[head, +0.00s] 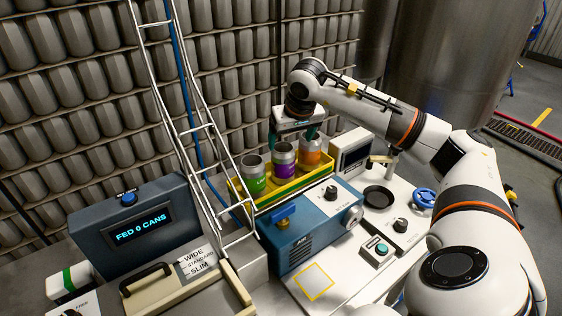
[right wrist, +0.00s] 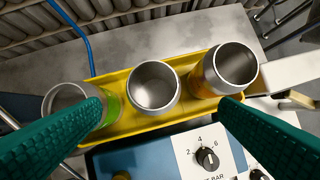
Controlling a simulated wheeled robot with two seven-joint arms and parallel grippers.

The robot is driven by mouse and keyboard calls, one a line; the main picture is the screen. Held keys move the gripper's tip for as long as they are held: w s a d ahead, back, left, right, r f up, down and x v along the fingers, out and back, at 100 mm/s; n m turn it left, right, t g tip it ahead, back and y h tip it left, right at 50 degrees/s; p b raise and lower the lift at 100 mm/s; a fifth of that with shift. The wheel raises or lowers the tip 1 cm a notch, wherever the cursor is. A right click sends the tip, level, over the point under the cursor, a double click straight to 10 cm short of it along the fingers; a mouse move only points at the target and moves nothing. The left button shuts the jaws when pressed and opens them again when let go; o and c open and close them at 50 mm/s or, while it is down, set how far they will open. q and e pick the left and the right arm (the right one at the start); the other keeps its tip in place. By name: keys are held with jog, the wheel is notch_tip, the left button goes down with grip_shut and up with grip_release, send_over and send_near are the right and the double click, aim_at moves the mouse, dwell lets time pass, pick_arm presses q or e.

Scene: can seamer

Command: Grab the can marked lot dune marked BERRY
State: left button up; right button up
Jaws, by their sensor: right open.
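Three open-topped metal cans stand in a row in a yellow tray: a green-banded can (head: 254,174), a purple-banded can (head: 285,164) and an orange-banded can (head: 310,152). Their lot and flavour markings are too small to read. In the right wrist view, the green can (right wrist: 111,108) is at left, the purple can (right wrist: 153,87) in the middle and the orange can (right wrist: 228,68) at right. My right gripper (head: 292,137) is open and empty above the row, its green fingers either side of the middle can in the wrist view. My left gripper is out of view.
The yellow tray (head: 262,203) sits behind a blue machine (head: 300,232) with a dial and knob. A white ladder-like chute (head: 205,125) rises left of the tray. A display box (head: 140,235) reads "FED 0 CANS". A small screen unit (head: 352,152) stands right of the tray.

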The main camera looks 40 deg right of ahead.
aim_at(287, 149)
jog(key=p+x, duration=0.1)
jog(key=x, duration=0.4)
jog(key=shift+a, duration=0.15)
jog(key=p+x, duration=0.2)
jog(key=x, duration=0.1)
jog(key=p+x, duration=0.1)
jog(key=x, duration=0.1)
jog(key=shift+w+a+r, duration=0.1)
jog(key=shift+w+a, duration=0.1)
jog(key=shift+w, duration=0.05)
jog(key=shift+w+f, duration=0.1)
jog(key=shift+f, duration=0.2)
jog(key=shift+r, duration=0.1)
jog(key=c, duration=1)
